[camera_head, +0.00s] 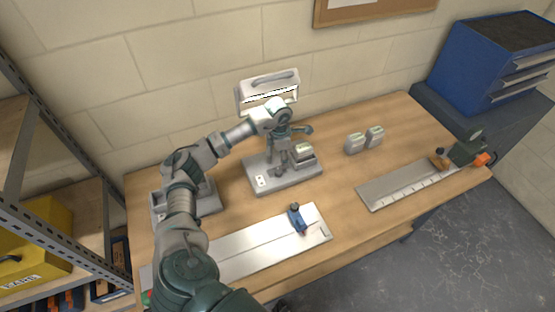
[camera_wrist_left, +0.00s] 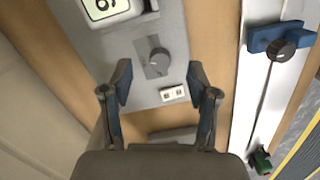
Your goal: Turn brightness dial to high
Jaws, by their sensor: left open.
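A dark round dial (camera_wrist_left: 158,60) sits on a grey base plate (camera_wrist_left: 120,38) in the left wrist view. A small white two-part switch (camera_wrist_left: 173,93) is beside it. In the head view the base plate (camera_head: 262,182) stands mid-table, and my gripper largely covers the dial's area. My left gripper (camera_wrist_left: 160,82) is open and empty, its fingers apart on either side of the dial's line and pointing at the plate. It also shows above the plate in the head view (camera_head: 290,142). I cannot tell whether a fingertip touches anything. My right gripper is not in view.
A grey block with a pale face (camera_head: 304,152) stands on the plate's right. A lit handled box (camera_head: 268,93) stands behind. A metal rail with a blue clamp (camera_head: 297,219) lies in front.

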